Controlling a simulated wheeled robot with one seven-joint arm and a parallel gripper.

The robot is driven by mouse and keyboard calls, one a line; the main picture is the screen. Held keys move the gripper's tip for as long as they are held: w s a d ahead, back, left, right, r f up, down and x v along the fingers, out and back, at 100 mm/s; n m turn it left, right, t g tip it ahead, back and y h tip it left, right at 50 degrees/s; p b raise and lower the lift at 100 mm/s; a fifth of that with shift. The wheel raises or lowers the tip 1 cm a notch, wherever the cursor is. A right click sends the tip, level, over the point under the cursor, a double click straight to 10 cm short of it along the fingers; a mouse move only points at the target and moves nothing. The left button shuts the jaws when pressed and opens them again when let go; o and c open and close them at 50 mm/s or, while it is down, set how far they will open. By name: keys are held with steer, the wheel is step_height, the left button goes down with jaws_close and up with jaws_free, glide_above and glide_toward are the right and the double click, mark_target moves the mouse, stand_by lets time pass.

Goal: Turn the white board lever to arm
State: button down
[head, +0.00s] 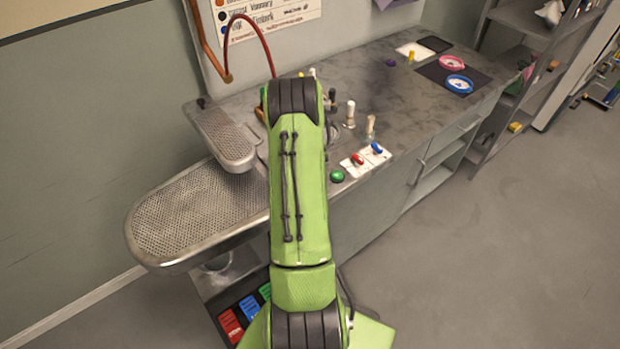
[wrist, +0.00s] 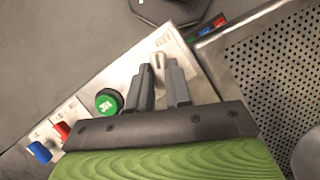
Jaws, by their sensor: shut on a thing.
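The white board lever (wrist: 157,61) shows in the wrist view as a small pale knob between my fingertips, at the end of the control panel (wrist: 120,72) beyond the green button. My gripper (wrist: 158,70) is shut on it. The lower part of the lever is hidden between the fingers. In the head view my green arm covers the gripper and the lever.
A green button (wrist: 108,102) sits close beside my fingers, with a red switch (wrist: 62,130) and a blue switch (wrist: 40,151) farther along. A perforated metal board (wrist: 275,70) lies to the right. In the head view, several upright pegs (head: 350,113) stand on the worktop (head: 380,75).

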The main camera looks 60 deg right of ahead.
steer(key=shift+m, duration=0.6)
steer(key=c, duration=1)
jaws_free()
steer(key=shift+c, duration=0.2)
steer(key=shift+r, duration=0.1)
steer(key=p+v, duration=0.3)
steer(key=v, duration=1.2)
steer(key=shift+s+d+r+p, duration=0.25)
steer(key=shift+d+r+p, duration=0.05)
